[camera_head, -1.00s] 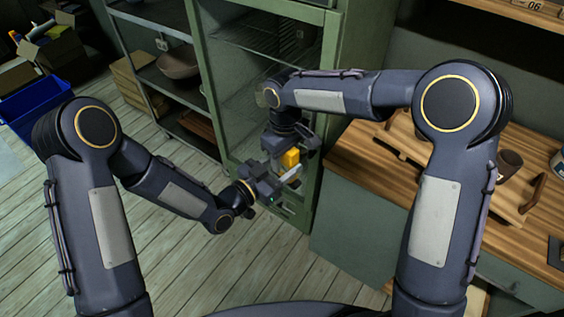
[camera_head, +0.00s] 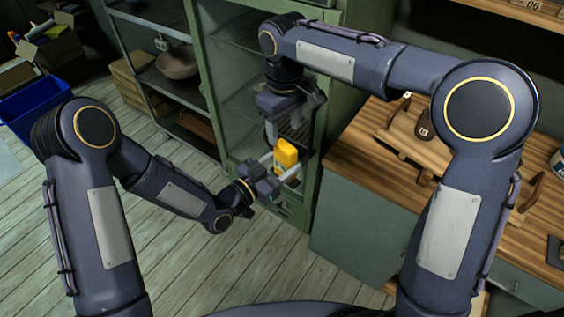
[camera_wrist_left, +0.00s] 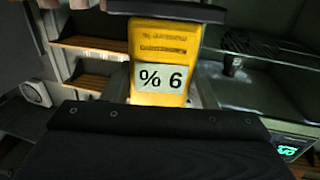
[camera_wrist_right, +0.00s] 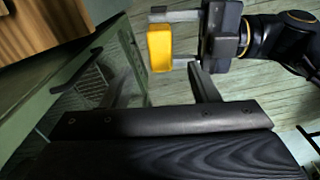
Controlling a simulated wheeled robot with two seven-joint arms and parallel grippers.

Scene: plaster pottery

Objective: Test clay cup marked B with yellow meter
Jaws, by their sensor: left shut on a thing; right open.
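The yellow meter (camera_head: 286,152) is held upright in my left gripper (camera_head: 280,168), which is shut on it in front of the green cabinet. In the left wrist view the meter (camera_wrist_left: 161,50) shows a label or display reading "% 6". My right gripper (camera_head: 284,126) is open and empty just above the meter. The right wrist view shows the meter (camera_wrist_right: 160,48) beyond its spread fingers, apart from them. A dark brown cup (camera_head: 424,126) stands on the wooden board at the right. No B mark is readable on it.
A wooden counter (camera_head: 352,152) is at the right. A shelf rack with a bowl (camera_head: 178,64) stands left of the cabinet.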

